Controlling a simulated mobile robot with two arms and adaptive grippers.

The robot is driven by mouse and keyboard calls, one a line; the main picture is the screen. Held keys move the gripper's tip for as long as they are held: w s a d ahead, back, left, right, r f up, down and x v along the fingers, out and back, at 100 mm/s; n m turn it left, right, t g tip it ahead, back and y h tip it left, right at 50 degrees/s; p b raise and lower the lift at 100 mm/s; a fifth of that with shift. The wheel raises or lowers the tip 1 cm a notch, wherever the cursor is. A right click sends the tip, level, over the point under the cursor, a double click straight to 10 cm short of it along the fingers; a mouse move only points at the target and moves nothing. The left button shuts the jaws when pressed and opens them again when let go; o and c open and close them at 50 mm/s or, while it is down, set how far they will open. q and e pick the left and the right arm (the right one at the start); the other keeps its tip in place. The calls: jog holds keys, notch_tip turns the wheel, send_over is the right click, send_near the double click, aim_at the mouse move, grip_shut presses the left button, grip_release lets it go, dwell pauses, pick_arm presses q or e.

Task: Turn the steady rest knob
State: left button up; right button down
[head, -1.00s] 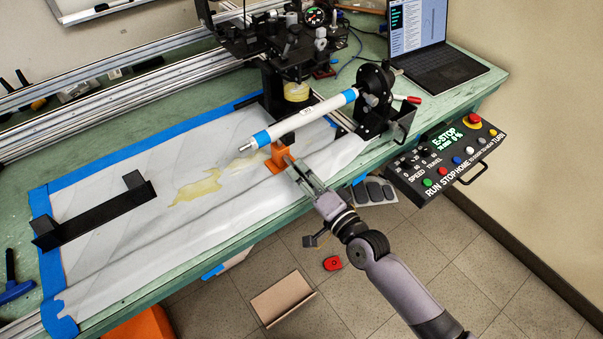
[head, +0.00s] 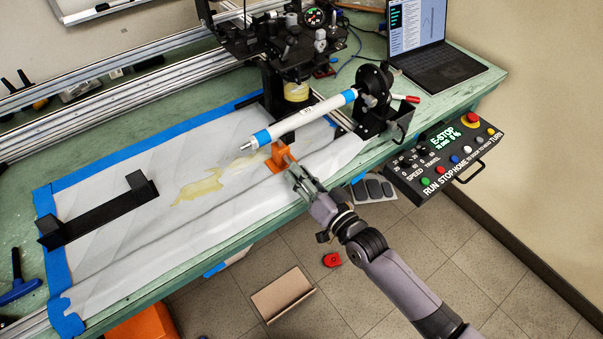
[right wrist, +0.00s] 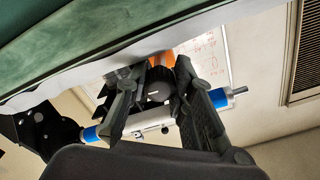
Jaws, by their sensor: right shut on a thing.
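The orange steady rest (head: 279,157) stands on the white sheet at the bench's front edge, below the white tube (head: 310,116) with blue bands. Part of its orange shows in the right wrist view (right wrist: 160,60). Its dark round knob (right wrist: 158,86) sits between my right fingers in that view. My right gripper (head: 293,171) reaches it from the front right and is shut on the knob; it also shows in the right wrist view (right wrist: 158,95). In the head view the fingers mostly hide the knob. My left gripper is out of view.
A black chuck stand (head: 374,98) holds the tube's right end. The control panel (head: 447,160) hangs off the bench front at right. A black bracket (head: 100,214) lies on the sheet at left.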

jog(key=shift+f, duration=0.1)
dwell(0.3)
jog(key=c, duration=1.3)
grip_release()
jog(key=shift+c, duration=0.2)
jog(key=v, duration=1.2)
